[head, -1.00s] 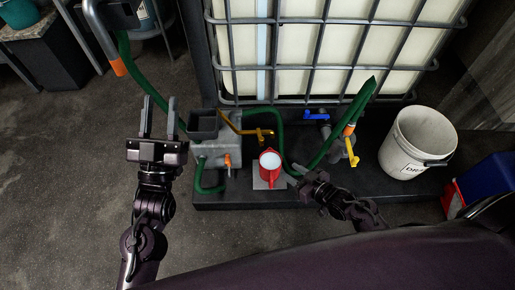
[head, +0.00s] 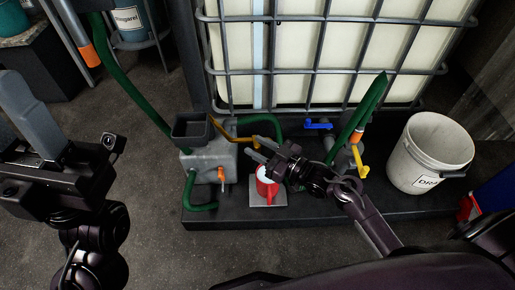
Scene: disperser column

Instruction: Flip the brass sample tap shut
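The brass sample tap's arm (head: 226,133) reaches right from the grey pump box (head: 208,162). Its outer end is behind or beside my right gripper (head: 250,146), so I cannot tell how its lever stands. The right gripper's two fingers are apart, pointing left, with nothing seen between them. It is above a red jug (head: 268,188), partly covering it; contact with the tap is unclear. The jug stands on a small grey plate (head: 258,203). My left gripper (head: 8,108) is large at the left edge, partly cut off, its fingers apart and empty.
A caged white tank (head: 290,65) stands behind. A blue handle (head: 318,125), a yellow handle (head: 361,163) and a green hose (head: 255,122) are nearby. A white bucket (head: 425,150) stands right on the dark platform (head: 330,205). An orange handle (head: 221,175) is on the pump box.

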